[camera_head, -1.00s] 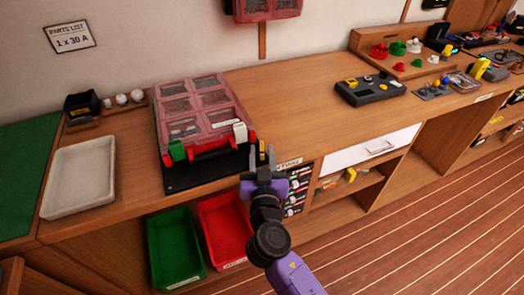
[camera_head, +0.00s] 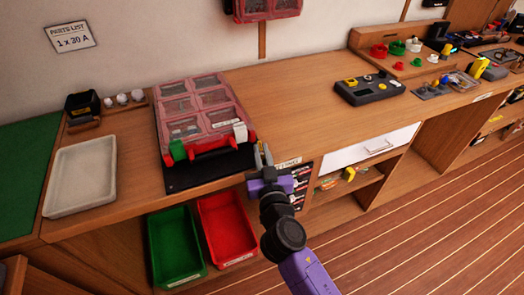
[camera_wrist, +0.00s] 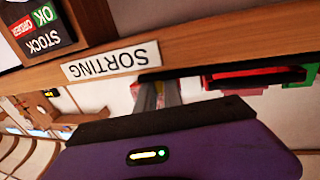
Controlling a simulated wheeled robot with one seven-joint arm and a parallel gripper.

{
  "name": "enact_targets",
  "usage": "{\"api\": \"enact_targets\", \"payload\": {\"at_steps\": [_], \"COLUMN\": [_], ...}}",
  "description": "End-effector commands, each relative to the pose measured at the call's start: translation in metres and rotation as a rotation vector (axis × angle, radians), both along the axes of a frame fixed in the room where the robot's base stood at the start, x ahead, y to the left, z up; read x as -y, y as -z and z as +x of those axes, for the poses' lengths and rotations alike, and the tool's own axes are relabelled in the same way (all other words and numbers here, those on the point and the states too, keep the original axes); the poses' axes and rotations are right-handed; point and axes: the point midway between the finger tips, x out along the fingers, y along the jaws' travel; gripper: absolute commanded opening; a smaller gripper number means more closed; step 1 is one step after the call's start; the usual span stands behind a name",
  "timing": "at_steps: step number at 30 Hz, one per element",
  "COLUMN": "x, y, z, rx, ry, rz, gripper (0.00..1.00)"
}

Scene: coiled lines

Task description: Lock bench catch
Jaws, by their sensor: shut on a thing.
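A case with a clear pinkish lid and several compartments (camera_head: 205,105) lies on a black mat (camera_head: 195,178) on the bench. Its front has a red handle (camera_head: 212,149), a green catch (camera_head: 178,150) at the left and a white catch (camera_head: 240,132) standing up at the right. My gripper (camera_head: 262,148) is at the bench's front edge, just right of and in front of the white catch. In the wrist view its fingers (camera_wrist: 158,94) point toward the case's end. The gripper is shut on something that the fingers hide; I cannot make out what.
A SORTING label (camera_wrist: 110,62) is on the bench edge beside my gripper. Green (camera_head: 175,245) and red (camera_head: 228,228) bins stand below. A pale tray (camera_head: 82,178) lies left of the case.

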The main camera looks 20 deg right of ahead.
Motion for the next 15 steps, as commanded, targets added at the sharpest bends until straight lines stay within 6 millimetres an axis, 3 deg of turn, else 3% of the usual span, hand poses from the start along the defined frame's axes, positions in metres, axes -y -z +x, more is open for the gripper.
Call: {"api": "enact_targets", "payload": {"at_steps": [15], "x": [-0.0012], "y": [-0.0022], "z": [0.0000], "rx": [-0.003], "ry": [-0.215], "rz": [-0.001], "gripper": [0.00]}}
